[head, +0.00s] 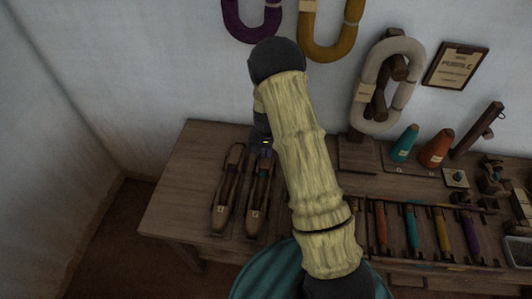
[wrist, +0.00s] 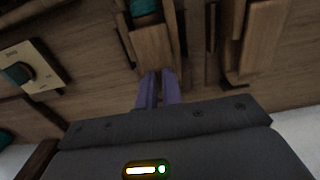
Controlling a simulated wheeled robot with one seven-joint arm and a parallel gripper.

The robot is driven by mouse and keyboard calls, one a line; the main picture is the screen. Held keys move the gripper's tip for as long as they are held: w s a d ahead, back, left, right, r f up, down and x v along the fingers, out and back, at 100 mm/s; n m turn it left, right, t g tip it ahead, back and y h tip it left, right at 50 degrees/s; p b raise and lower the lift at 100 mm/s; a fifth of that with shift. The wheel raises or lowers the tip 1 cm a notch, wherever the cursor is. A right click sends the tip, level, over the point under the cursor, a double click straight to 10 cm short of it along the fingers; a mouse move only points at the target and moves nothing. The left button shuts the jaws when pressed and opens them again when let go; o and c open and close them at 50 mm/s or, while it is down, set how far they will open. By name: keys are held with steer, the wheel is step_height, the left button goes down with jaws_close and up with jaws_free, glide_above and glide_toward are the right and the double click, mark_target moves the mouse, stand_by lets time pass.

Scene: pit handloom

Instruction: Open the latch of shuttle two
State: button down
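Two long wooden shuttles lie side by side at the left of the table. The right one (head: 261,195) is closest to my gripper (head: 262,147), which is at its far end; my arm covers part of this area. In the wrist view that shuttle (wrist: 152,47) shows a teal bobbin in its hollow. My two purple fingers (wrist: 159,75) stand close together with a thin gap at its wooden end. Whether they touch it or hold a latch is hidden. The left shuttle (head: 227,190) lies apart, also in the wrist view (wrist: 264,36). The shuttle number tags are too small to read.
The wooden table (head: 180,190) has bare room left of the shuttles. A card with a teal spool (wrist: 32,68) lies beside them in the wrist view. To the right stand teal and orange cones (head: 437,148) and a rack of coloured bobbins (head: 411,229). Yarn hanks hang on the wall.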

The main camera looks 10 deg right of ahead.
steer(key=shift+n, duration=0.5)
steer(key=n+p, duration=0.1)
steer(key=n, duration=0.3)
steer(key=shift+r, duration=0.1)
steer(key=n+p, duration=0.1)
steer(key=n, duration=0.4)
steer(key=shift+n, duration=0.4)
steer(key=n+p, duration=0.1)
steer(key=n, duration=0.3)
steer(key=shift+p, duration=0.4)
steer(key=shift+n+p, duration=0.35)
steer(key=shift+n, duration=1.15)
steer(key=c, duration=1.6)
jaws_free()
steer(key=shift+o, duration=0.2)
